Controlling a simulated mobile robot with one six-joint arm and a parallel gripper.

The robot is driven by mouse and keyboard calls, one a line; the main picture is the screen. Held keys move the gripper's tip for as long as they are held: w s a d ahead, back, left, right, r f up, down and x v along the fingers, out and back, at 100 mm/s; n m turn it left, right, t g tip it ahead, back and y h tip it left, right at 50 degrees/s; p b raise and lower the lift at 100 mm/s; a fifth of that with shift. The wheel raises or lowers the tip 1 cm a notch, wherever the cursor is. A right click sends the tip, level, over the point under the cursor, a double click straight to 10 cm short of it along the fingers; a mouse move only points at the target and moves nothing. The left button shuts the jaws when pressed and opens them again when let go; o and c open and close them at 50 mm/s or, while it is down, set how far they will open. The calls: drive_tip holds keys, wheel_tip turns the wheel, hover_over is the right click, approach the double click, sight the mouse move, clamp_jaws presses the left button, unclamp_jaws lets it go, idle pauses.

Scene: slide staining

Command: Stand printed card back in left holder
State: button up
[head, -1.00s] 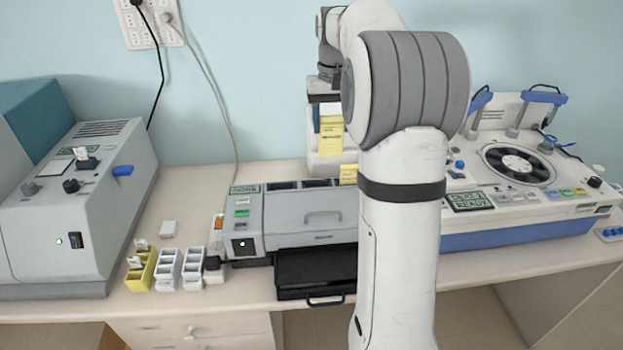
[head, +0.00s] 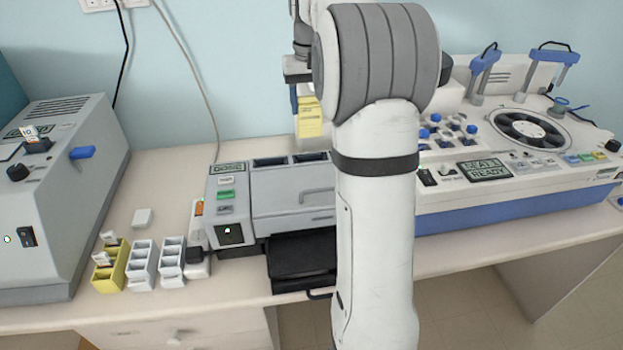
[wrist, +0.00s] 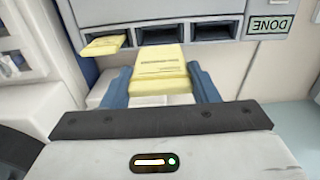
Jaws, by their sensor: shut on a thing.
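A yellow printed card (wrist: 160,72) with dark lines of text is held between the blue fingers of my gripper (wrist: 161,80) in the wrist view. The card also shows in the head view, hanging upright (head: 310,116) above the back of the grey machine. Three dark slots lie along the machine's top: a left one (head: 270,162), a middle one (head: 310,157), and a right one hidden by my arm in the head view. A second yellow card (wrist: 104,46) sits at the right slot, at left in the wrist view. I cannot tell which slot counts as the left holder.
The grey machine (head: 290,195) has a dark tray (head: 298,262) at its front. Yellow (head: 110,270) and white (head: 142,268) racks stand left of it. A larger grey unit (head: 70,200) is at far left, and a white-and-blue machine (head: 520,195) at right.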

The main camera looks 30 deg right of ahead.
wheel_tip(320, 180, down, 11)
drive_tip(key=shift+s+r+p, duration=0.1)
drive_tip(key=shift+r+p, duration=0.05)
drive_tip(key=shift+p, duration=0.3)
drive_tip(key=o, duration=1.1)
drive_tip(key=shift+c, duration=0.2)
